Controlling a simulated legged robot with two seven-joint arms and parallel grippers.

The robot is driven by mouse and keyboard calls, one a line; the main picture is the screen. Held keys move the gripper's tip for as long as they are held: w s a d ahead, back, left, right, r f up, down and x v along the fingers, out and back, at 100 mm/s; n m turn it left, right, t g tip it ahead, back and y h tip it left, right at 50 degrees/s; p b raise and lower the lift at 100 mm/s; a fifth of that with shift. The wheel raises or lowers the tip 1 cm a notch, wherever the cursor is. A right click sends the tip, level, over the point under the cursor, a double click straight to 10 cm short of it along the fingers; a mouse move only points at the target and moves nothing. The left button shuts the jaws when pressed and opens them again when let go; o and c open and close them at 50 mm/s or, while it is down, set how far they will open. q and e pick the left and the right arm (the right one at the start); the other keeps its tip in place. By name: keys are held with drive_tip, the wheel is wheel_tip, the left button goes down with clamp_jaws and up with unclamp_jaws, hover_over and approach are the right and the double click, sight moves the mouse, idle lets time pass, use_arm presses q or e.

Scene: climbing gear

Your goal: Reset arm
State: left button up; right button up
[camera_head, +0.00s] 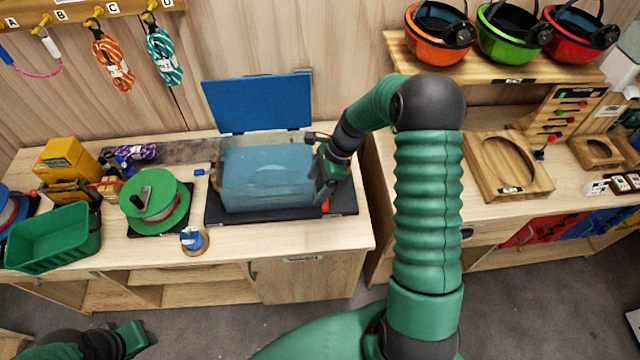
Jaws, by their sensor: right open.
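My right arm reaches in from the lower right, over the gap between two benches. Its gripper (324,186) is open at the right end of a see-through blue box (265,180). I cannot tell whether its fingers touch the box. The box's blue lid (258,101) stands raised at the back. The box sits on a black base (235,219), and something pale shows dimly inside. My left gripper (130,338) is low at the bottom left, in front of the bench over the floor. Its fingers are too unclear to read.
A green reel (155,200), a green bin (55,240) and a yellow device (66,160) stand left of the box. Ropes (163,56) hang above. Helmets (440,35) sit on a shelf at upper right. A wooden tray (508,166) lies on the right bench.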

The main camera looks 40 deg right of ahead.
drive_tip(key=s+a+f+n+h+b, duration=0.2)
drive_tip(key=s+a+f+n+b, duration=0.3)
drive_tip(key=s+a+n+b, duration=0.2)
drive_tip(key=s+a+f+n+h+b, duration=0.2)
drive_tip(key=s+a+f+n+b, duration=0.4)
drive_tip(key=n+b, duration=0.6)
drive_tip(key=a+n, duration=0.1)
drive_tip(key=n, duration=0.3)
drive_tip(key=shift+s+a+f+t, duration=0.3)
drive_tip(key=shift+s+a, duration=0.1)
drive_tip(key=shift+d, duration=0.1)
